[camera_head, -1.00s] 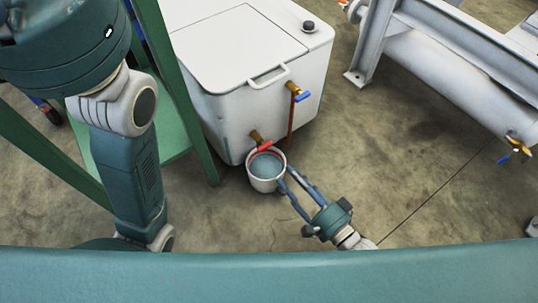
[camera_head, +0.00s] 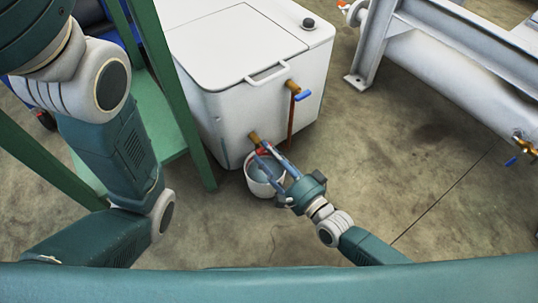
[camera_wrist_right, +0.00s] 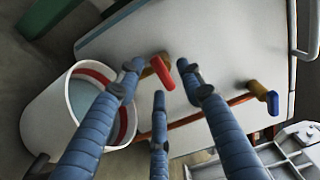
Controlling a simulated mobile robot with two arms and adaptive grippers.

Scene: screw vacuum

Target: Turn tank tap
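The white tank (camera_head: 240,115) stands on the floor in the middle of the head view. Its lower brass tap has a red handle (camera_wrist_right: 163,73), partly covered by my fingers in the head view. A second, higher brass tap has a blue handle (camera_head: 303,96), which also shows in the right wrist view (camera_wrist_right: 272,103). My right gripper (camera_head: 265,155) is at the lower tap. In the right wrist view its fingers (camera_wrist_right: 158,76) are spread apart around the red handle. I cannot tell whether they touch it. My left gripper is out of view.
A white bucket (camera_head: 259,189) with a red band and liquid inside stands below the red tap, under my right fingers. A green frame (camera_head: 172,98) stands left of the tank. White machinery (camera_head: 440,75) is at upper right. The floor between is clear.

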